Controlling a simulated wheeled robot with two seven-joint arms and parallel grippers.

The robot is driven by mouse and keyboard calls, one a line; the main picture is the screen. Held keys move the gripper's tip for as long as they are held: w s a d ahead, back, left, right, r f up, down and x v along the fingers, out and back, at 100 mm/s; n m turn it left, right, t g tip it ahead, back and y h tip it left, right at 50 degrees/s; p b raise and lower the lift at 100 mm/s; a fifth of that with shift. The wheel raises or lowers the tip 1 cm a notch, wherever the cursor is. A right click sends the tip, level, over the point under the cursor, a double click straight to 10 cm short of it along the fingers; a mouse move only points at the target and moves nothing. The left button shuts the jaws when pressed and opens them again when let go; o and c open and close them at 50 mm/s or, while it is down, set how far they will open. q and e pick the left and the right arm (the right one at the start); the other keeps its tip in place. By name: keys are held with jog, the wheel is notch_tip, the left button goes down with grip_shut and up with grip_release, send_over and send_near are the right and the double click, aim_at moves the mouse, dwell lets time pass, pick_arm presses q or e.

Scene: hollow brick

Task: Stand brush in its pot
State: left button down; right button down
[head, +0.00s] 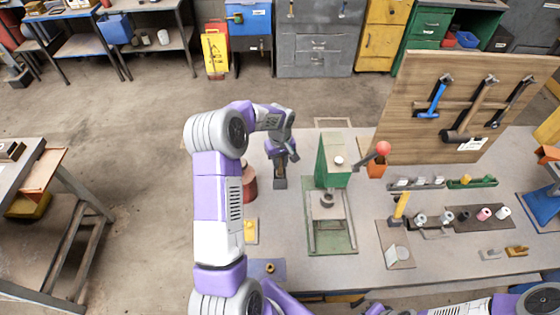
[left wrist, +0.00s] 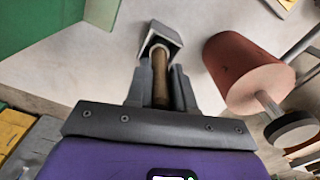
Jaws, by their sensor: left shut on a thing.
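My left gripper (head: 281,160) points down over the far left part of the workbench. In the left wrist view its fingers (left wrist: 160,92) are shut on the brown wooden handle of the brush (left wrist: 160,80). The pot also shows right below the gripper in the head view (head: 280,184). The bristles are hidden, and I cannot tell how deep the brush is. My right gripper is out of view.
A red-brown cylinder (left wrist: 240,70) stands close beside the pot, to its left in the head view (head: 249,186). A green press (head: 333,165) stands to the right. A hammer board (head: 420,130) rises at the back right.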

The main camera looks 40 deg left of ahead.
pick_arm(q)
jog(key=shift+f, duration=0.45)
jog(key=c, duration=0.9)
grip_release()
jog(key=shift+r, duration=3.8)
